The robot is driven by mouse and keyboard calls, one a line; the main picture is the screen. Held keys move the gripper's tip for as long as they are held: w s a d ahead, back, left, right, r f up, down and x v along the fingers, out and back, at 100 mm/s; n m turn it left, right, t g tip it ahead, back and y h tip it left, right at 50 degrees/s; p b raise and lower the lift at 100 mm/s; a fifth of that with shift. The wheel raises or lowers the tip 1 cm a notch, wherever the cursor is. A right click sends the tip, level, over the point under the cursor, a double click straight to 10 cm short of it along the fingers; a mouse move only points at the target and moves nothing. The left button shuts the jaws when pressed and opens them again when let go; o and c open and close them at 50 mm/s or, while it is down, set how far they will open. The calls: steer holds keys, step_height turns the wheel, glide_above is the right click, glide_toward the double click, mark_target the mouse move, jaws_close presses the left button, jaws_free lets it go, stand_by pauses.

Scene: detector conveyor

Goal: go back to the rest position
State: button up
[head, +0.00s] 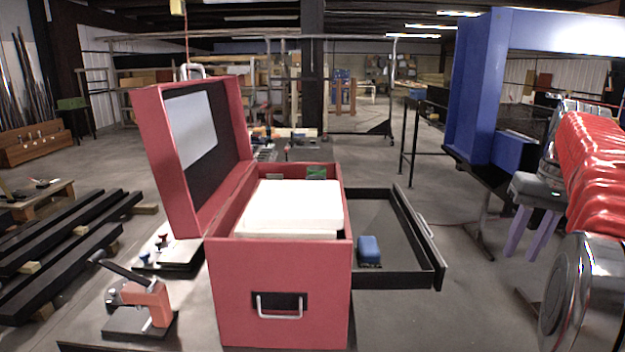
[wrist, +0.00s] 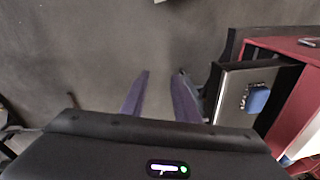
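My gripper (head: 521,256) is at the right of the head view, hanging below the arm with its two purple fingers pointing down and a gap between them. In the wrist view my gripper (wrist: 161,76) is open, with only bare grey floor between the fingers. It touches nothing. It is right of the open drawer (head: 436,262) in the head view, apart from it. The drawer also shows at the right of the wrist view (wrist: 226,97).
A red box (head: 280,290) stands with its lid (head: 150,150) up and a white block (head: 292,207) inside. A blue object (head: 369,250) lies in the drawer. A blue machine frame (head: 475,85) rises behind my arm. An orange clamp-like tool (head: 150,302) stands left.

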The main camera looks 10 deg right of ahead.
steer(key=s+a+f+h, duration=0.1)
steer(key=a+f, duration=0.2)
steer(key=a, duration=0.3)
steer(key=s+a+f+t, duration=0.1)
steer(key=s+a+f, duration=0.15)
steer(key=a, duration=0.35)
steer(key=a+f+h, duration=0.1)
steer(key=a+f, duration=0.2)
steer(key=a, duration=0.3)
steer(key=s+a+f+n+t, duration=0.1)
steer(key=s+a+f+n, duration=0.1)
steer(key=s+a, duration=0.4)
steer(key=s+a+f+n+t+y, duration=0.1)
steer(key=s+a, duration=0.5)
steer(key=a, duration=0.6)
steer(key=shift+a+f+n+t, duration=0.2)
steer(key=shift+f+n+t, duration=0.4)
steer(key=shift+f+n, duration=0.3)
